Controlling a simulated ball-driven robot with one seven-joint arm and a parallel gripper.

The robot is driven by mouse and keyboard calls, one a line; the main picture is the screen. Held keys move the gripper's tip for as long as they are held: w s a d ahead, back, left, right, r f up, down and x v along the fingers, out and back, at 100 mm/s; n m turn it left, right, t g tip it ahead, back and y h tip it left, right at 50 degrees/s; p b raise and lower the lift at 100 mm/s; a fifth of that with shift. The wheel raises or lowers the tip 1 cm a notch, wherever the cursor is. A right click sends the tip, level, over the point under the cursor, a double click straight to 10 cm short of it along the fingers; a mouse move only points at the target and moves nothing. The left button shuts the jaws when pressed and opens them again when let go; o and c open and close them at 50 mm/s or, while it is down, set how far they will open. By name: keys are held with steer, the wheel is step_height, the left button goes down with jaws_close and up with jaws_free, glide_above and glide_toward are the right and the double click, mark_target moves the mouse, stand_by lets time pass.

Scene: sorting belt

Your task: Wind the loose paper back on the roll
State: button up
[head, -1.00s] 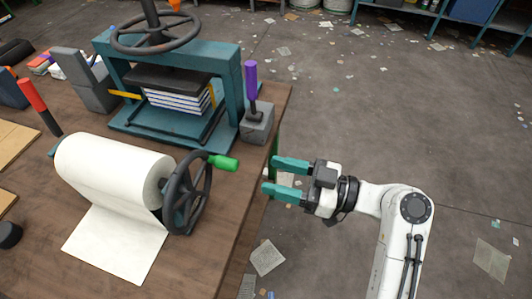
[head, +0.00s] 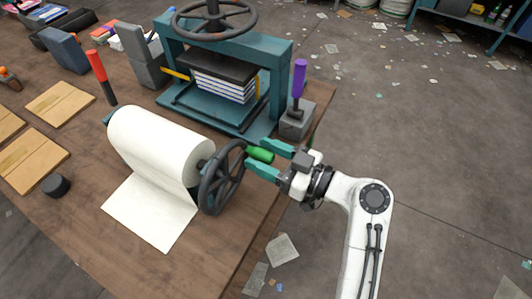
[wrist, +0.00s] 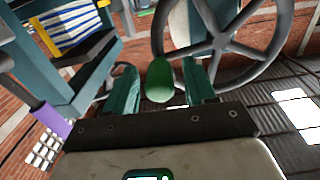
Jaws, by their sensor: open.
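A white paper roll (head: 160,143) lies on the table with a loose sheet (head: 152,212) hanging from it flat onto the wood. A dark spoked handwheel (head: 222,178) is at its right end, with a green handle (head: 260,154) on the rim. My gripper (head: 264,160) is open at the handle, one teal finger on each side of it. In the wrist view the green handle (wrist: 160,80) stands between the two fingers, with gaps showing beside it; the wheel (wrist: 225,45) is behind.
A teal press (head: 222,123) holding a stack of striped books (head: 224,87) stands behind the roll. A purple-handled lever (head: 299,78) on a grey block is close behind my gripper. Wooden boards (head: 33,158) and a black knob (head: 55,185) lie left. The floor right is open, with scattered paper.

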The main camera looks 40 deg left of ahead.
jaws_close()
stand_by(0.4)
